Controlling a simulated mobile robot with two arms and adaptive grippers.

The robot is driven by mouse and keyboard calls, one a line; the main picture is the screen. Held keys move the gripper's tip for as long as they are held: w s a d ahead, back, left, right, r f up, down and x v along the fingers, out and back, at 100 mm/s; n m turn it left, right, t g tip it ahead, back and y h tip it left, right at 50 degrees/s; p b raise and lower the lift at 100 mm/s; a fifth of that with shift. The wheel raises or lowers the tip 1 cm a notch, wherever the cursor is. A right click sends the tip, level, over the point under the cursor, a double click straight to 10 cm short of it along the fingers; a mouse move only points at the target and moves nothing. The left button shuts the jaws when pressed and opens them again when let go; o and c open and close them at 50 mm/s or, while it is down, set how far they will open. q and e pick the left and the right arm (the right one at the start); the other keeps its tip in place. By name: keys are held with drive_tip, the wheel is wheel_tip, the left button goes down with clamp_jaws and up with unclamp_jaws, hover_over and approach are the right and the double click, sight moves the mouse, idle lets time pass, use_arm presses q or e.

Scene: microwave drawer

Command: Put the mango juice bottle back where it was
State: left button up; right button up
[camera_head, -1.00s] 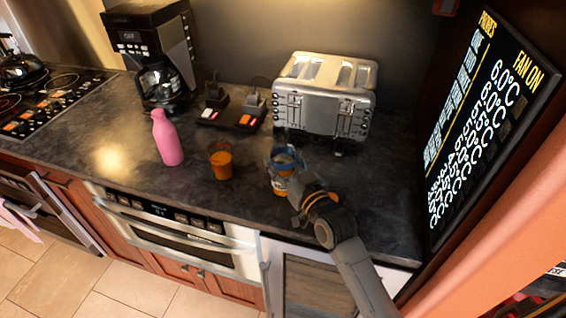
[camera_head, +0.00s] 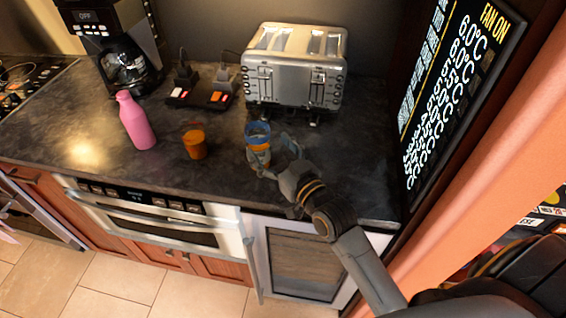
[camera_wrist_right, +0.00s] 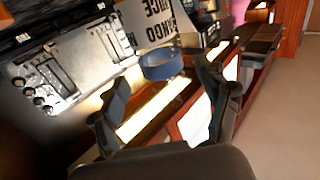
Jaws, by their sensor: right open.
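The mango juice bottle (camera_head: 258,134) has a blue top and an orange body and stands on the dark counter in front of the toaster. The fingers (camera_wrist_right: 163,98) also show spread apart in the wrist view. My left gripper is out of view.
An orange cup (camera_head: 195,144) and a pink bottle (camera_head: 135,122) stand to the left. The silver toaster (camera_head: 296,68) is behind, with a small dark device (camera_head: 203,95) beside it. A display panel (camera_head: 455,85) stands at the right. The counter's front edge is near.

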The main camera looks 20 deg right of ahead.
drive_tip(key=s+d, duration=0.1)
drive_tip(key=s, duration=0.5)
drive_tip(key=shift+b, duration=0.45)
